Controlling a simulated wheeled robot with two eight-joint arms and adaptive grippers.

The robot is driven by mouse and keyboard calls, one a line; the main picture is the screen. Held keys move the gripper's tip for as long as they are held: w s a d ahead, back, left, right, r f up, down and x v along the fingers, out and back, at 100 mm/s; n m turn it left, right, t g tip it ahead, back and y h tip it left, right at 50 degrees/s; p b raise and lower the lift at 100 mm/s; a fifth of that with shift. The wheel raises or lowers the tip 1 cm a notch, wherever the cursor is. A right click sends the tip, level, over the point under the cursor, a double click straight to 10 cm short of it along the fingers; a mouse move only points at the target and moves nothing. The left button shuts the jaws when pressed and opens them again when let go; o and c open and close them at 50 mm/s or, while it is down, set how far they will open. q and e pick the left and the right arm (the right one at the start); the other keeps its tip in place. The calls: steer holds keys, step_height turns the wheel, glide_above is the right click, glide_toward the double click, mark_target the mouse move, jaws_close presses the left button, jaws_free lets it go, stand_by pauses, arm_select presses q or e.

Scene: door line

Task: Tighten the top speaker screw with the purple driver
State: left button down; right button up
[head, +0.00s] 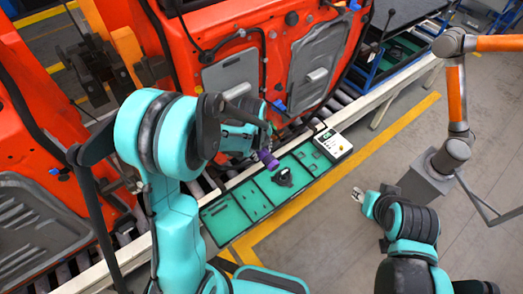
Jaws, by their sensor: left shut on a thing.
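The purple driver (267,158) shows as a short purple piece at the end of my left gripper (262,148), which is shut on it. My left arm comes in from the left and crosses in front of the lower edge of an orange door (270,40). The driver appears over the near edge of the line, to the left of a black part in the green tray. I cannot make out the speaker or its top screw; my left arm hides part of the door. My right gripper (358,195) is over the floor, away from the door, too small to read.
A green compartment tray (250,203) lies along the line, with a black part (283,178) in it and a white box (336,145) at its far end. An orange robot arm (456,95) stands at right. The grey floor beyond the yellow stripe is mostly free.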

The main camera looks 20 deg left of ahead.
mark_target(269, 159)
arm_select(q)
steer(key=shift+w+a+r+b, duration=0.1)
steer(key=shift+w+a+b, duration=0.2)
steer(key=shift+w+a, duration=0.5)
stand_by(2.3)
steer(key=shift+s, duration=0.15)
steer(key=shift+s+d, duration=0.45)
steer(key=shift+d, duration=0.15)
steer(key=shift+s+d+b, duration=0.25)
steer(key=shift+s+d, duration=0.6)
steer(key=shift+d, duration=0.25)
steer(key=shift+s+d+b, duration=0.25)
steer(key=shift+s+d, duration=0.6)
steer(key=shift+d, duration=0.2)
steer(key=shift+f, duration=0.2)
